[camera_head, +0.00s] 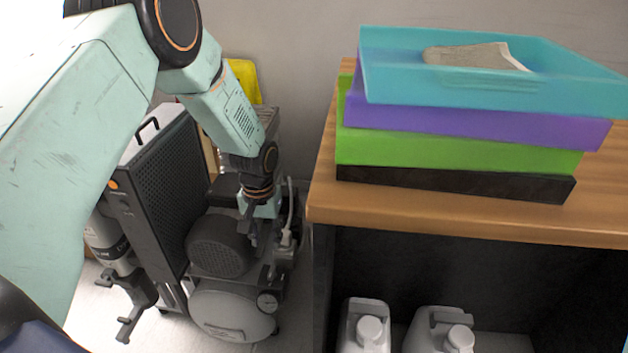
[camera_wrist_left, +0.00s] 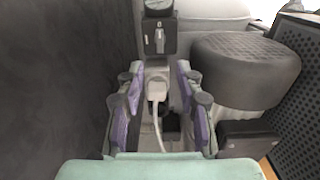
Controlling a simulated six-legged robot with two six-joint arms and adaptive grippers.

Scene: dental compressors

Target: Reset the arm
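My left arm comes in from the left in the head view, bends at a high elbow and points down. In the left wrist view the two purple-padded fingers of the left gripper (camera_wrist_left: 160,100) stand apart. A pale plug with a cable (camera_wrist_left: 157,88) shows between or beyond them, with gaps on both sides. I cannot tell how deep the fingers reach around it. My right gripper is not identifiable in either view.
A dark perforated cabinet (camera_head: 165,195) stands left of the compressor. A wooden-topped table (camera_head: 440,228) stands close on the right, with stacked trays (camera_head: 470,115) on it and white jugs (camera_head: 368,335) below. A pressure gauge (camera_head: 268,302) is on the compressor's front.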

